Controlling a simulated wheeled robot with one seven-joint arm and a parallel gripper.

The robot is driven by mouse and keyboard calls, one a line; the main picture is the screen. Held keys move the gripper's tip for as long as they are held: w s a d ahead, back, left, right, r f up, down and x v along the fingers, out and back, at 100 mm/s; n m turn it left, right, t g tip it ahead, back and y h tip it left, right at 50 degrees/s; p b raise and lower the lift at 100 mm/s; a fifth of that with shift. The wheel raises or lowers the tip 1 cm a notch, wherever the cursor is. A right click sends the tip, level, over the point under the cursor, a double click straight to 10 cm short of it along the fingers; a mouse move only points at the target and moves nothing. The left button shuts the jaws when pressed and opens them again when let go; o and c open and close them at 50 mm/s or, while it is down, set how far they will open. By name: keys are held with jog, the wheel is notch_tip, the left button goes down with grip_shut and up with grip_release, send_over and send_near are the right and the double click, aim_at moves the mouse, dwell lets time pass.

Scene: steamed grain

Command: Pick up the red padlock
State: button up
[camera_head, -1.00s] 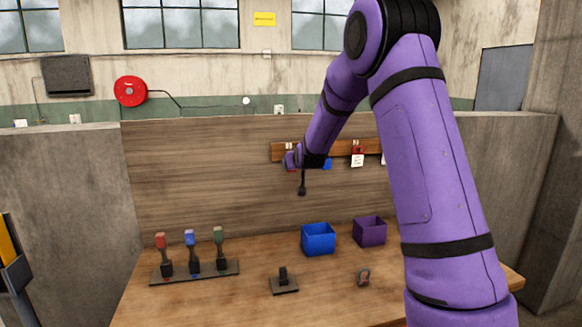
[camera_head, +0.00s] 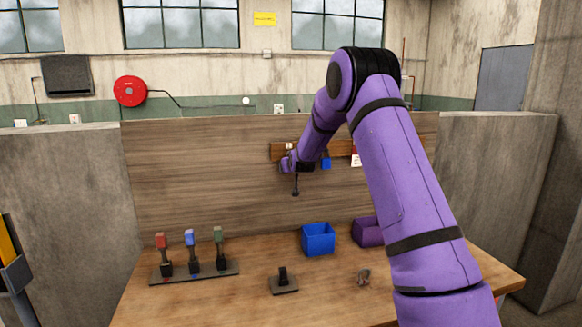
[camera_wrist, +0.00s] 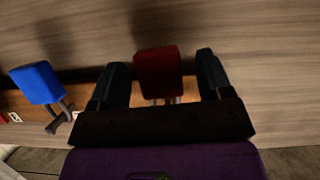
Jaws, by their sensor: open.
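In the wrist view, the red padlock (camera_wrist: 158,72) hangs by its shackle from the wooden rack strip. Its body lies between the two dark fingers of my gripper (camera_wrist: 161,62), with a gap to each finger. The fingers are apart and do not appear to grip it. In the head view, the end of my arm is up against the rack and hides this padlock.
A blue padlock (camera_wrist: 38,83) hangs just left of the fingers; it also shows in the head view (camera_head: 326,163). A red item with a white tag (camera_head: 356,158) hangs further right. A blue bin (camera_head: 318,240), a purple bin (camera_head: 366,233) and a switch stand (camera_head: 195,270) are below.

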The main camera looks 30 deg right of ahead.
jog(key=shift+c, duration=0.4)
jog(key=c, duration=1)
jog(key=shift+o, duration=0.2)
jog(key=shift+r, duration=0.15)
